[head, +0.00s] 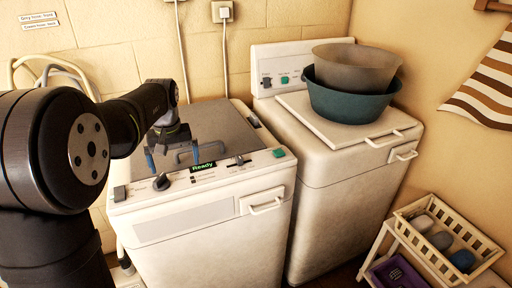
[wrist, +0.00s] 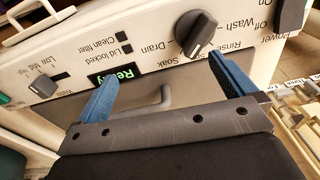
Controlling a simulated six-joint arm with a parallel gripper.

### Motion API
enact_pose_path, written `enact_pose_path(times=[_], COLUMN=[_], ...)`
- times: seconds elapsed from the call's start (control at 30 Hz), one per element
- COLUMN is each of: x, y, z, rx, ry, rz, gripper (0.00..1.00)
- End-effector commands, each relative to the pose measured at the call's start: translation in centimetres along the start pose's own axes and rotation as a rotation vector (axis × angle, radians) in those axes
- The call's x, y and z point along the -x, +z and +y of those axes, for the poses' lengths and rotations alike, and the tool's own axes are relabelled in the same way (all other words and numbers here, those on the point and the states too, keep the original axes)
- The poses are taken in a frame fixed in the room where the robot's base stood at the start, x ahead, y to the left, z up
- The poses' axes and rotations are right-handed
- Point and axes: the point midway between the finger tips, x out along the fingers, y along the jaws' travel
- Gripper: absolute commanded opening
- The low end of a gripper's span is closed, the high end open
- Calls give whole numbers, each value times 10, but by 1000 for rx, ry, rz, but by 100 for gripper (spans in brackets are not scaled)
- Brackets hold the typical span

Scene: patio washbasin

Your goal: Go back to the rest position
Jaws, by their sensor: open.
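My gripper (head: 172,156) is above the control panel of the left washing machine (head: 215,225), near the front edge of its grey lid. Its two blue fingers are spread apart with nothing between them. In the wrist view, the gripper (wrist: 165,85) shows the same gap, with the panel beyond it upside down. A dark dial (head: 161,182) sits on the panel by the gripper; it also shows in the wrist view (wrist: 196,33). A green display (head: 203,166) reads "Ready". I cannot tell whether the fingers touch the panel or lid.
A second white machine (head: 345,180) stands to the right with a teal tub (head: 350,104) and a brown basin (head: 357,66) stacked on it. A cream basket (head: 480,250) stands at the lower right. Cables and an outlet (head: 222,12) are on the wall behind. The air above the left machine looks free.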

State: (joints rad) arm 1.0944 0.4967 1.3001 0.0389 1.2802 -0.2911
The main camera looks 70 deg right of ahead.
Motion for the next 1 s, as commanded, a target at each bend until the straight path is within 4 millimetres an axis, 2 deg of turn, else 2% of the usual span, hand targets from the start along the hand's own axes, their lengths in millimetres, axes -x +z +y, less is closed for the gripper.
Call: enact_pose_path(times=[0.03,0.23,0.4,0.5,0.6,0.77,0.87,1.0], x=[9,54,94,115,130,141,136,115], y=[-3,1,26,44,60,73,72,64], z=[26,134,226,269,298,319,321,320], rx=[-15,-19,-8,3,16,28,32,33], ry=[-8,-37,-30,-16,-3,10,10,8], rz=[23,124,219,267,299,325,327,325], gripper=[100,100,100,100,100,100,100,100])
